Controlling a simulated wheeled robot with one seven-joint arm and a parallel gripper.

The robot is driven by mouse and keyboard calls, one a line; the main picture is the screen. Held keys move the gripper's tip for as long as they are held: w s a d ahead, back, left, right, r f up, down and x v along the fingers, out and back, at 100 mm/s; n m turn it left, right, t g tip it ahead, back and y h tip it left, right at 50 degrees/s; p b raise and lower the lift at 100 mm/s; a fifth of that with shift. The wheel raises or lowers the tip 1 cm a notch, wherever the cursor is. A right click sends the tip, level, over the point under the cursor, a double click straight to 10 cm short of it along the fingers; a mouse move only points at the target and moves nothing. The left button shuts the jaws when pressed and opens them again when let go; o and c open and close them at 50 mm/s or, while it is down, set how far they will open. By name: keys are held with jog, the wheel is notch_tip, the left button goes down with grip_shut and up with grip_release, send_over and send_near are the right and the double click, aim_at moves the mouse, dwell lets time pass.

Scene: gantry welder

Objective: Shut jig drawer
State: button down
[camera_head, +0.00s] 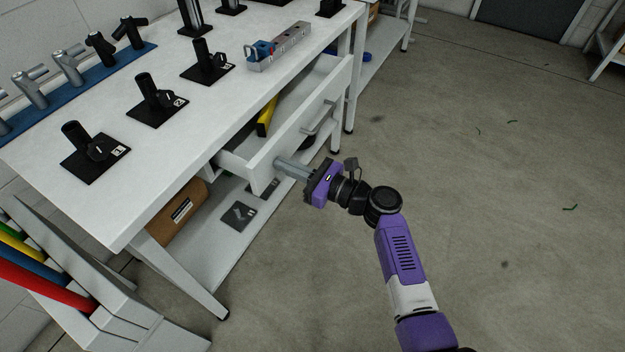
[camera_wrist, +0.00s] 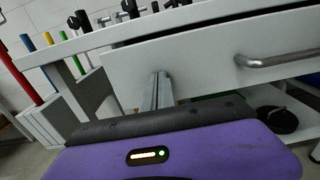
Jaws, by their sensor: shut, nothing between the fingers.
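The jig drawer (camera_head: 303,122) under the white table stands partly open, with a yellow object (camera_head: 267,115) inside it. Its metal bar handle (camera_head: 320,118) is on the front panel, and the handle also shows at the right in the wrist view (camera_wrist: 278,59). My gripper (camera_head: 279,164) is shut and empty. Its fingertips are at the left part of the drawer front, away from the handle. In the wrist view the closed fingers (camera_wrist: 158,88) point at the drawer front (camera_wrist: 200,65) and seem to touch it, though contact is hard to tell.
The white table (camera_head: 120,212) carries several black fixtures (camera_head: 157,100), a grey block with blue parts (camera_head: 278,48) and a blue strip with metal pieces. A lower shelf holds a brown roll (camera_head: 178,212). A rack with coloured rods (camera_head: 45,280) stands at lower left.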

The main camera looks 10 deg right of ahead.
aim_at(246, 157)
jog(key=b+x, duration=0.4)
jog(key=x, duration=0.7)
jog(key=shift+f, duration=0.15)
jog(key=shift+w+a+b, duration=0.3)
jog(key=shift+a+b, duration=0.1)
jog(key=shift+b, duration=0.15)
jog(key=shift+w+a+r, duration=0.1)
jog(key=shift+a+r, duration=0.1)
jog(key=shift+r, duration=0.15)
jog(key=shift+a+r, duration=0.1)
